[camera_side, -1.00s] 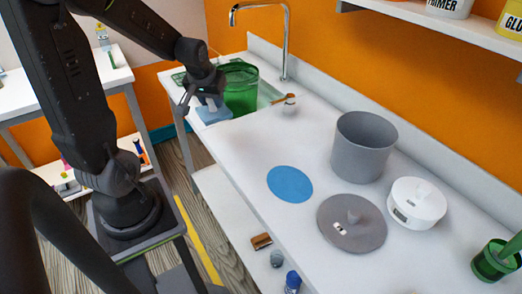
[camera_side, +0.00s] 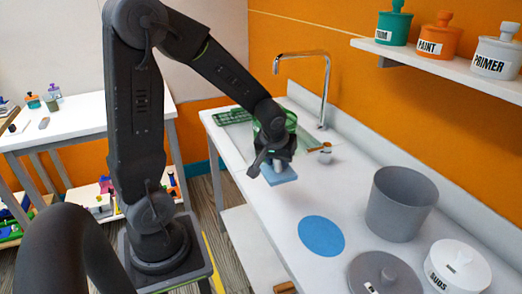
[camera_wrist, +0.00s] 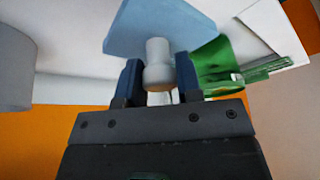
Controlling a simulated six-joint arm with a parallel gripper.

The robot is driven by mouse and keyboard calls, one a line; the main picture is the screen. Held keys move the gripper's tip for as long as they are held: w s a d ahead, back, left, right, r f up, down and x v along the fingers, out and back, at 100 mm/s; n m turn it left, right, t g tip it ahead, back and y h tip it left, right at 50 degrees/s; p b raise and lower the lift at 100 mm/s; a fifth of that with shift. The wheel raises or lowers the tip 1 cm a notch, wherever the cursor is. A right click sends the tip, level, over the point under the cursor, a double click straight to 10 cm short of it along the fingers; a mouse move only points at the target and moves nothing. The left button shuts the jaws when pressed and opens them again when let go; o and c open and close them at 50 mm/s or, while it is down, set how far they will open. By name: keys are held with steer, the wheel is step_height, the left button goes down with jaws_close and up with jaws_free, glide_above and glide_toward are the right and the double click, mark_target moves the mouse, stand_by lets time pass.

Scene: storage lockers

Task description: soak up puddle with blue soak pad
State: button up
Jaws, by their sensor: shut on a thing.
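My gripper (camera_side: 277,163) is shut on the knob of the blue soak pad (camera_side: 282,177). In the wrist view the pad (camera_wrist: 160,25) lies beyond the fingers, with its pale knob (camera_wrist: 157,70) between the fingertips of the gripper (camera_wrist: 158,80). The pad is held near the counter's left edge. I cannot tell whether it touches the counter. The puddle, a flat round blue patch (camera_side: 321,236), lies on the white counter to the right of and nearer the camera than the pad, apart from it.
A green see-through container (camera_side: 290,120) and green rack (camera_side: 232,117) stand behind my gripper, near the tap (camera_side: 325,85). A small cup (camera_side: 325,157) is to the right.

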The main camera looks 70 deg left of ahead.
steer(key=w+d+f, duration=0.1)
steer(key=d, duration=0.3)
steer(key=w+d+f, duration=0.1)
steer(key=w+d, duration=0.1)
steer(key=d, duration=0.3)
steer(key=w+d+f, duration=0.1)
steer(key=d+f, duration=0.1)
steer(key=d, duration=0.2)
steer(key=shift+w+d, duration=0.15)
steer(key=shift+d, duration=0.15)
steer(key=shift+f, duration=2.05)
steer(key=shift+d+f, duration=0.1)
steer(key=shift+d, duration=3.7)
steer(key=shift+a, duration=3.7)
steer(key=shift+d, duration=3.65)
steer(key=shift+a, duration=1.8)
steer(key=shift+a+r, duration=0.15)
steer(key=shift+r, duration=0.05)
step_height(320, 180, up, 6)
steer(key=shift+r, duration=0.15)
